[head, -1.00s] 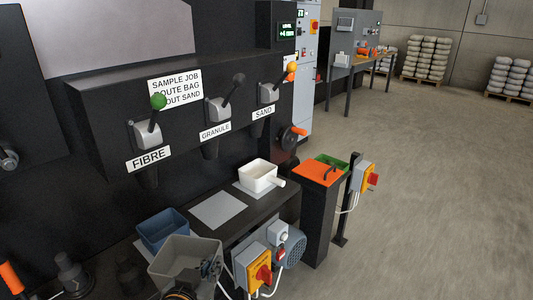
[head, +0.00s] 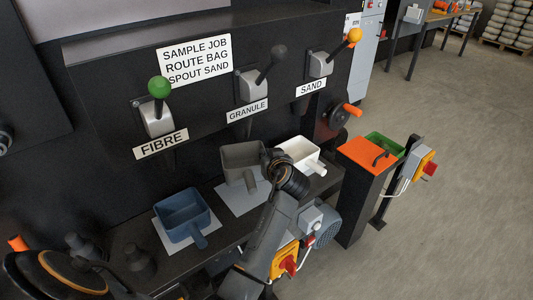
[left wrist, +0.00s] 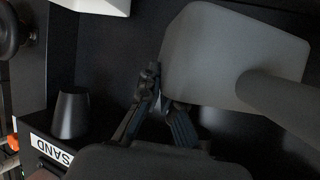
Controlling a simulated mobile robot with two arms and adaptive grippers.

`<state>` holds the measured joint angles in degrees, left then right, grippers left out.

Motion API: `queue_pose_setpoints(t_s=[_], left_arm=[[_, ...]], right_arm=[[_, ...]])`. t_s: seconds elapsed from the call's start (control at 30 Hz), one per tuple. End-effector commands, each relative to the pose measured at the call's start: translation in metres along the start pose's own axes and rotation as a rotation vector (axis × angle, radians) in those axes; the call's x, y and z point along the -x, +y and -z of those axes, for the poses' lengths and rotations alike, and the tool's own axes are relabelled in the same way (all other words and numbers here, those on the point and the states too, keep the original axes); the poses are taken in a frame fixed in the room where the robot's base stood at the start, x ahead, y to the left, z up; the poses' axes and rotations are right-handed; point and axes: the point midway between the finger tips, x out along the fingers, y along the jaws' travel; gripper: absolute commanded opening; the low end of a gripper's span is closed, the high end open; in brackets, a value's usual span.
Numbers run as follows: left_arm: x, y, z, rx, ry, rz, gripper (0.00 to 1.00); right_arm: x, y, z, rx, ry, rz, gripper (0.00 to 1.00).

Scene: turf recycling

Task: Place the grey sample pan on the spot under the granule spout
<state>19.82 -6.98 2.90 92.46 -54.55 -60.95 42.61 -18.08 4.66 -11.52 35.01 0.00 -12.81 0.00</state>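The grey sample pan (head: 240,158) is over the light square pad (head: 232,203) below the GRANULE lever, its handle (head: 250,180) toward the front. I cannot tell if it touches the pad. My left gripper (head: 273,160) is at the pan's right side, its fingers closed on the wall. In the left wrist view the pan (left wrist: 225,55) fills the upper right, with the fingers (left wrist: 165,103) at its edge.
A blue pan (head: 180,214) sits on the pad to the left, below FIBRE. A white pan (head: 300,153) stands close on the right, below SAND. An orange-topped post (head: 368,153) stands beyond the bench end. A dark spout (left wrist: 70,113) shows in the left wrist view.

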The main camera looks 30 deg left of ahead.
Motion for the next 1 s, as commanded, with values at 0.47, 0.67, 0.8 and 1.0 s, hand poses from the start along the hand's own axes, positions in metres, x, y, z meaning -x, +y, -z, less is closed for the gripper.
queue_pose_setpoints(t_s=[0.47,0.67,0.8,1.0], left_arm=[[0.0,0.0,-0.003,0.001,0.001,-0.008,0.0],[-0.006,0.001,-0.017,0.0,0.0,-0.008,0.0],[-0.011,0.002,-0.03,0.0,0.0,-0.008,0.0],[-0.018,0.003,-0.048,0.0,0.001,-0.008,0.0]], right_arm=[[-0.004,0.002,0.028,-0.001,0.043,-0.003,0.4],[-0.017,0.001,0.018,-0.001,0.029,-0.001,0.4],[-0.029,0.0,0.014,-0.001,0.023,-0.001,0.4],[-0.046,0.0,0.013,-0.002,0.023,-0.001,0.4]])
